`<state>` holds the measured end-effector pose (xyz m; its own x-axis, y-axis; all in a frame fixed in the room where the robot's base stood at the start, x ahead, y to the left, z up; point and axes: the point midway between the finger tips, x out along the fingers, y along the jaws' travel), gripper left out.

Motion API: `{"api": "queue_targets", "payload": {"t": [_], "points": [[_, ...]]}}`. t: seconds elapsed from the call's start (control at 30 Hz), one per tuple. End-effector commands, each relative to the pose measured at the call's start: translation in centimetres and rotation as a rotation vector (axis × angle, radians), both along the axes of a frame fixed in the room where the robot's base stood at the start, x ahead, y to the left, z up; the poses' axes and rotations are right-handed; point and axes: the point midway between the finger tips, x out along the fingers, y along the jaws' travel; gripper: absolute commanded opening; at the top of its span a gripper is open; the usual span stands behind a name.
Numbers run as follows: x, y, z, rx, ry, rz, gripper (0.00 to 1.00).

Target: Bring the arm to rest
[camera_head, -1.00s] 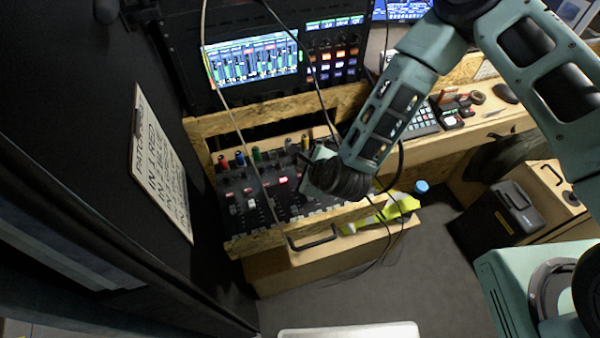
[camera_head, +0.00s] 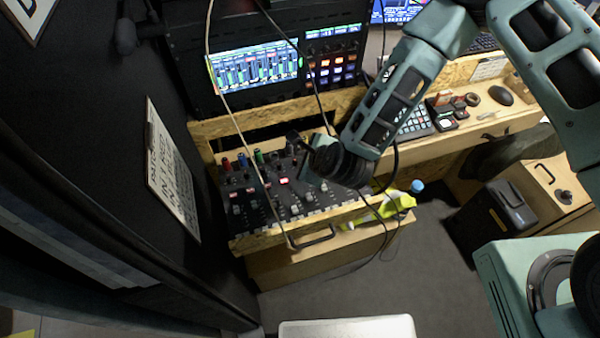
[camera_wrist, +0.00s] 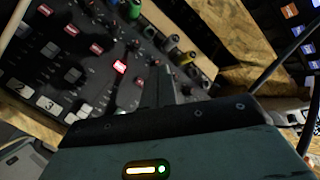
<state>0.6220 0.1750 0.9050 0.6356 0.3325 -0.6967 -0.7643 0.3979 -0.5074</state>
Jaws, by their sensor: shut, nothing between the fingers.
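My gripper (camera_head: 300,141) shows in the head view at the end of my bent teal arm, above the far right part of the audio mixer (camera_head: 275,200). Its fingers are small and dark, and they are shut with nothing held. In the wrist view the gripper's teal body fills the bottom, and its dark fingers (camera_wrist: 165,88) point over the mixer's panel (camera_wrist: 60,50). Red, green and blue plugs stand along the mixer's back edge. The wrist hides part of the mixer's right side.
A screen with level meters (camera_head: 256,76) stands behind the mixer. Thin cables (camera_head: 232,118) hang across the mixer in front of the screen. A clipboard (camera_head: 171,172) hangs on the left dark wall. A yellow cloth (camera_head: 385,209) and a black case (camera_head: 497,220) lie to the right.

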Motion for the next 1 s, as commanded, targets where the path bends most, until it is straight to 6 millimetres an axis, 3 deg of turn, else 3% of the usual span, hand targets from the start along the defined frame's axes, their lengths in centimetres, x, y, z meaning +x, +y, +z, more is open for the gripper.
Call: {"api": "queue_targets", "payload": {"t": [0.47,0.57,0.77,1.0], "points": [[0.0,0.4,0.6,-0.021,-0.008,0.052,0.00],[-0.4,1.3,2.2,-0.078,-0.029,0.191,0.00],[-3.0,2.6,7.1,-0.291,-0.100,0.651,0.00],[-8.2,1.4,12.7,-0.566,-0.188,1.206,0.00]]}}
